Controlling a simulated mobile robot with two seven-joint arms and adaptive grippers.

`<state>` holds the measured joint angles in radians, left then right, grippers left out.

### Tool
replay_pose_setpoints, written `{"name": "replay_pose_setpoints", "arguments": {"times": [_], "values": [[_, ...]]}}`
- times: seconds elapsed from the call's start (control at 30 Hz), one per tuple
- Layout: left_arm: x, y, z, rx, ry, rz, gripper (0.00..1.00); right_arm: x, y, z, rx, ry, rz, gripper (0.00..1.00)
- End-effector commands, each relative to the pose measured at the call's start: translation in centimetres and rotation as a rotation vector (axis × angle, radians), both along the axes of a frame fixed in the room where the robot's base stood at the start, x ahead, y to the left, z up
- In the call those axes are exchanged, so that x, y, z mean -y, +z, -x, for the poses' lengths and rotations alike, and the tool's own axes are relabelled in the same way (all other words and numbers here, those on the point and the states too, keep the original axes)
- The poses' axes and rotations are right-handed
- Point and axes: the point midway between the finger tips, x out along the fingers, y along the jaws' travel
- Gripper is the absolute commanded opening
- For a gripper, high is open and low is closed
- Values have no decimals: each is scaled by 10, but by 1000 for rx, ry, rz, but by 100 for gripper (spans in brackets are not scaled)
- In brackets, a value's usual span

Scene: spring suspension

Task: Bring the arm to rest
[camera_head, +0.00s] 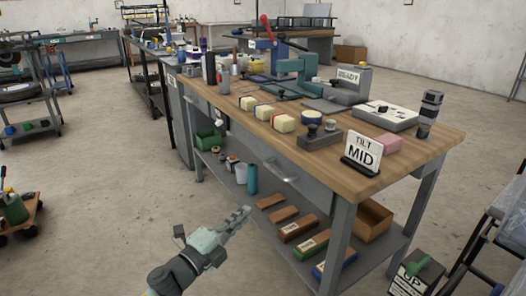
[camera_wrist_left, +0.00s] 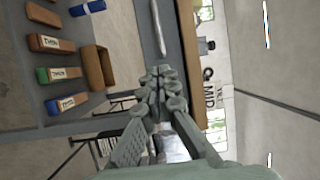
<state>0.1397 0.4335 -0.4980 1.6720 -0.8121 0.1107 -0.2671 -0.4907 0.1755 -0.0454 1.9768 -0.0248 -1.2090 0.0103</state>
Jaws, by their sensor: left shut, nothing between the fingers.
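My left gripper (camera_head: 240,216) is in the lower middle of the head view, over the floor in front of the workbench (camera_head: 410,153). It also shows in the left wrist view (camera_wrist_left: 160,78), where its fingers are shut together with nothing between them. It is apart from the bench, at about the height of the lower shelf in the picture. My left arm comes in from the bottom left. My right gripper is in neither view.
The benchtop carries a "TILT MID" sign (camera_head: 362,153), a green press (camera_head: 300,72) and several cream blocks. Its lower shelf holds several labelled boxes (camera_head: 298,228) and an open brown box (camera_head: 372,220). A cart (camera_head: 18,214) stands at left. The floor (camera_head: 100,170) between is clear.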

Motion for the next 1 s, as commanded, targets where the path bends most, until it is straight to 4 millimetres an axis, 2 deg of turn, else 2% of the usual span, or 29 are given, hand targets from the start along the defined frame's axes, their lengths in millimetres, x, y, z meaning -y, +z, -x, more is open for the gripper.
{"name": "replay_pose_setpoints", "arguments": {"times": [0.07,0.17,0.27,0.3,0.37,0.5,0.6,0.73,0.8,0.87,1.0], "values": [[-21,-14,0,-86,104,86,0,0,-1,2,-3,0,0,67],[-67,-48,8,-267,317,245,0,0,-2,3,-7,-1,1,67],[-116,-98,34,-481,551,406,0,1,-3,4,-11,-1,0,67],[-133,-119,50,-565,637,463,0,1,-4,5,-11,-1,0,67],[-154,-150,77,-688,760,536,0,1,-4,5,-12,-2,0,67],[-187,-213,155,-964,1023,672,0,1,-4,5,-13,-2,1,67],[-198,-244,213,-1137,1177,739,0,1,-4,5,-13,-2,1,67],[-202,-267,272,-1302,1318,789,0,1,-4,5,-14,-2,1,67],[-202,-272,292,-1357,1365,803,0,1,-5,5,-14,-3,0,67],[-201,-275,303,-1388,1389,812,0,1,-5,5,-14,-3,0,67],[-201,-276,309,-1403,1403,814,0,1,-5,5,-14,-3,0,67]]}}
